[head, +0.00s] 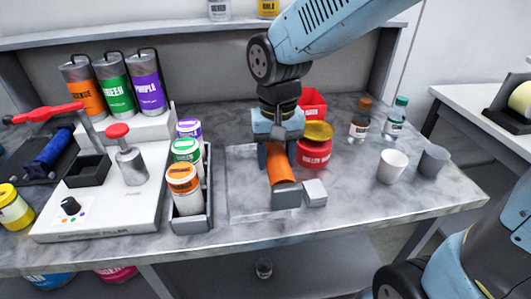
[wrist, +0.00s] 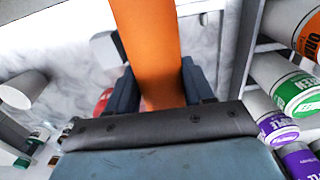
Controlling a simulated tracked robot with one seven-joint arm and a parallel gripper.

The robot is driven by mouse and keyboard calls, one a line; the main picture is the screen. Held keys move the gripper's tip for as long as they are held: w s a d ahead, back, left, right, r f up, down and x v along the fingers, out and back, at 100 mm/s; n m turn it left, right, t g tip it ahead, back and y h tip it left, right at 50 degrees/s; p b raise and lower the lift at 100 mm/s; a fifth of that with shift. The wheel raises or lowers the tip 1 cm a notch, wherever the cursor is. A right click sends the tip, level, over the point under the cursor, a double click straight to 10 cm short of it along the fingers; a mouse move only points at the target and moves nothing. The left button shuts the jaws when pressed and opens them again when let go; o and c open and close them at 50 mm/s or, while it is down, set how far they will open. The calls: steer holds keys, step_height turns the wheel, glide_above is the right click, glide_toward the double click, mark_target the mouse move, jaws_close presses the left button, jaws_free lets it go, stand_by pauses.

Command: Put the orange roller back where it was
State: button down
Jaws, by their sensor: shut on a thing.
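My gripper (head: 279,158) is shut on the orange roller (head: 281,169), above or at the pale tray (head: 246,205) on the marble bench. In the head view the roller points toward the near edge, and its near end meets a grey block (head: 286,198). I cannot tell whether they touch. In the wrist view the roller (wrist: 150,45) runs up between the blue fingers of my gripper (wrist: 160,88). A blue roller (head: 54,147) lies in a dark holder at the left.
A red tub (head: 314,153) with a gold lid stands close right of my gripper, before a red bin (head: 311,102). A rack of capped bottles (head: 187,203) stands left. A small grey block (head: 315,192) and white cup (head: 391,166) are right. The front right bench is clear.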

mark_target(287, 163)
steer(key=shift+s+d+r, duration=0.45)
steer(key=shift+s+d, duration=0.1)
steer(key=shift+s, duration=0.25)
steer(key=shift+s+d+r, duration=0.4)
steer(key=shift+s+d, duration=0.15)
steer(key=shift+s, duration=0.2)
